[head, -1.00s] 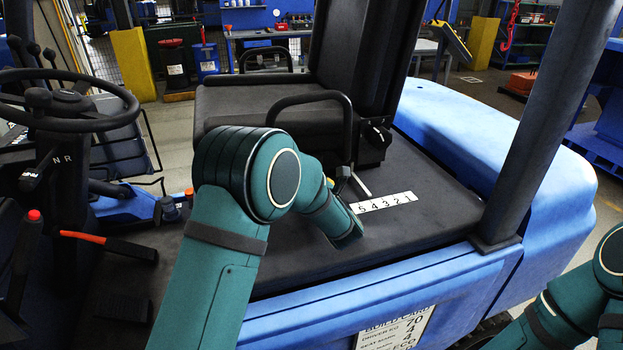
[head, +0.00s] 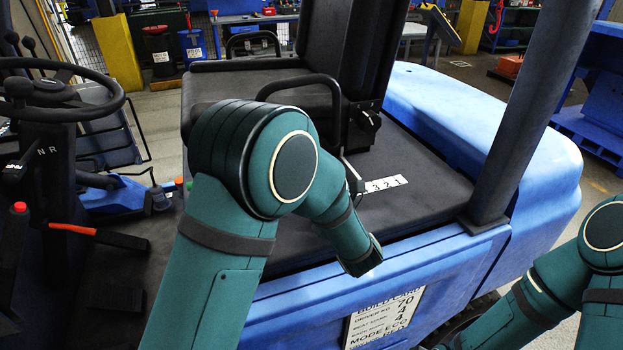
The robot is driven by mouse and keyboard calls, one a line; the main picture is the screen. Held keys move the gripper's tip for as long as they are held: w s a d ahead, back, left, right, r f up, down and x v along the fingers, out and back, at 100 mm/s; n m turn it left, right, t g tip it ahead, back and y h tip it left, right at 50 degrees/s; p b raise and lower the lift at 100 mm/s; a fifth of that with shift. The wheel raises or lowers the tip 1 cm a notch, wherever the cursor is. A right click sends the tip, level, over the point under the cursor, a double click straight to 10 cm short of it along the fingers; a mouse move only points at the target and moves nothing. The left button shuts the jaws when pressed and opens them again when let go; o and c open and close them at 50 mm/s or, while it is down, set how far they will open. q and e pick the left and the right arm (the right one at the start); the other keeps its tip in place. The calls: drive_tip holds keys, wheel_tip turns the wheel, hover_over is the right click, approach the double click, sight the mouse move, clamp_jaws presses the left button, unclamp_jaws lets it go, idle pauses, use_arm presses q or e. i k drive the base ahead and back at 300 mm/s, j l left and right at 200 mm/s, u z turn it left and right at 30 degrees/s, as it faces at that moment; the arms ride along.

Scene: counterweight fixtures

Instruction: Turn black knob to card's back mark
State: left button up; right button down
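A black knob-like part (head: 366,118) sits on the side of the black seat (head: 255,85), low on the backrest. The build card (head: 385,318) is on the blue side panel below. Its driver line reads 70, but the lower lines are small and partly cut off, so I cannot read the back mark surely. A white number strip (head: 385,184) on the deck shows 3, 2, 1; my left arm covers the rest.
A bent metal lever (head: 350,168) stands beside the strip. A black armrest loop (head: 305,82) and a dark post (head: 520,110) flank the knob. The steering wheel (head: 60,110) and a red-handled lever (head: 72,229) are at left. The deck right of the strip is clear.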

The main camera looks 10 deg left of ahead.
sight(369, 122)
drive_tip(key=k+l, duration=0.8)
drive_tip(key=l, duration=0.05)
